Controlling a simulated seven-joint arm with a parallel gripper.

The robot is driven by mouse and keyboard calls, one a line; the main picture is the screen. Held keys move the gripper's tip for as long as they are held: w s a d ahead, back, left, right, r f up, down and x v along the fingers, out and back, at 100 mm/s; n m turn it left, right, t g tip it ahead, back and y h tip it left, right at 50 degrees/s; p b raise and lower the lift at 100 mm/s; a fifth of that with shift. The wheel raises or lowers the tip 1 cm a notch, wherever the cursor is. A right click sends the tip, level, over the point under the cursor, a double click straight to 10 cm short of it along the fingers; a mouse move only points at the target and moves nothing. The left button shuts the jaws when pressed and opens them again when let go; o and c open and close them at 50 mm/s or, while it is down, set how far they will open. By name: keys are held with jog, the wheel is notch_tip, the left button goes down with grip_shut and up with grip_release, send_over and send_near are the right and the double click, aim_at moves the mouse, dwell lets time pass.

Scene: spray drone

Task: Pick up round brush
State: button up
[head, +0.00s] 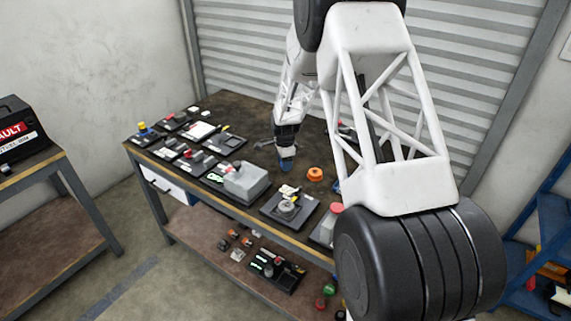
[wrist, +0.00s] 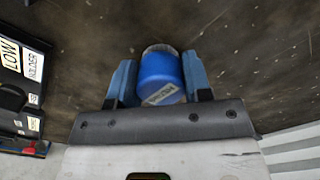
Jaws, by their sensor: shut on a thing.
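A blue cylinder (wrist: 159,66) with a white label and a greyish far end sits between the two blue fingers of my gripper (wrist: 160,85) in the wrist view. It looks like the round brush, but its label is not readable. My gripper is shut on it, with a finger on each side. In the head view my gripper (head: 287,150) is over the workbench, and the blue piece (head: 287,164) shows at its tip. I cannot tell whether the piece touches the bench top.
The workbench (head: 252,106) carries several black trays along its front and left. A grey box (head: 246,181), an orange ring (head: 315,174) and a tray with a round grey part (head: 287,208) are near my gripper. Black labelled holders (wrist: 22,70) show at left in the wrist view.

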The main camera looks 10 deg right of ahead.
jog(key=shift+r, duration=5)
jog(key=o, duration=0.3)
jog(key=shift+c, duration=0.8)
jog(key=shift+s+a+r, duration=0.1)
jog(key=shift+s+r, duration=0.2)
jog(key=shift+s, duration=0.35)
jog(key=s+a+r, duration=0.1)
jog(key=s+a, duration=0.1)
jog(key=s, duration=2.1)
jog(key=shift+s+a+r, duration=0.15)
jog(key=shift+s+r, duration=0.05)
jog(key=shift+s, duration=0.15)
